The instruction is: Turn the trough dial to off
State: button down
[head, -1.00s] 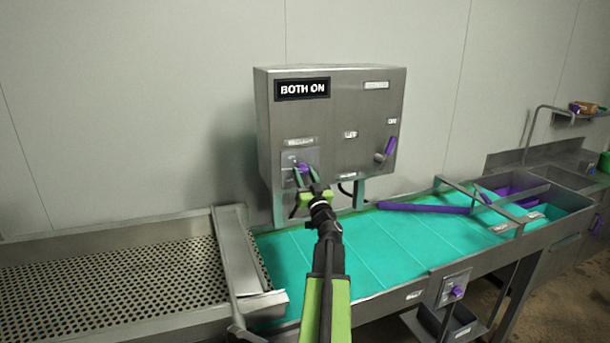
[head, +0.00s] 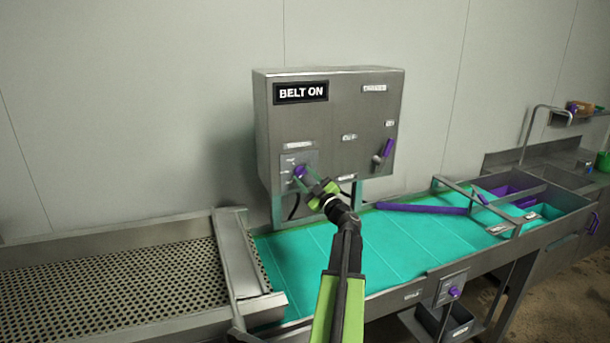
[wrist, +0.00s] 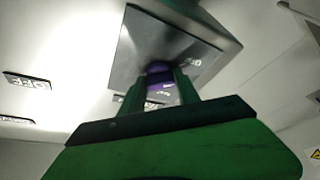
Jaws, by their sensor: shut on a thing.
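The trough dial (head: 299,171) is a purple knob on a small square plate at the lower left of the steel control box (head: 330,105). My gripper (head: 304,178) is shut on the dial, reaching up to it from the lower right. In the wrist view the purple dial (wrist: 158,74) sits between the two green fingers, with part of it hidden by them. The display (head: 301,92) on the box reads BELT ON. The small labels around the dial are too blurred to read surely.
A purple lever (head: 384,151) is on the right of the box. Below runs a teal belt (head: 385,250) with a purple bar (head: 420,208) across it. A perforated metal tray (head: 110,290) lies left. Another purple knob (head: 454,292) is on the front panel.

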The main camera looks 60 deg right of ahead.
jog(key=shift+s+n+y, duration=0.1)
jog(key=shift+n+y, duration=0.3)
jog(key=shift+n, duration=0.7)
jog(key=c, duration=0.9)
grip_release()
jog(key=shift+p, duration=0.3)
jog(key=b+v, duration=0.4)
jog(key=v, duration=1.3)
jog(key=shift+s+b, duration=0.2)
jog(key=shift+b, duration=0.15)
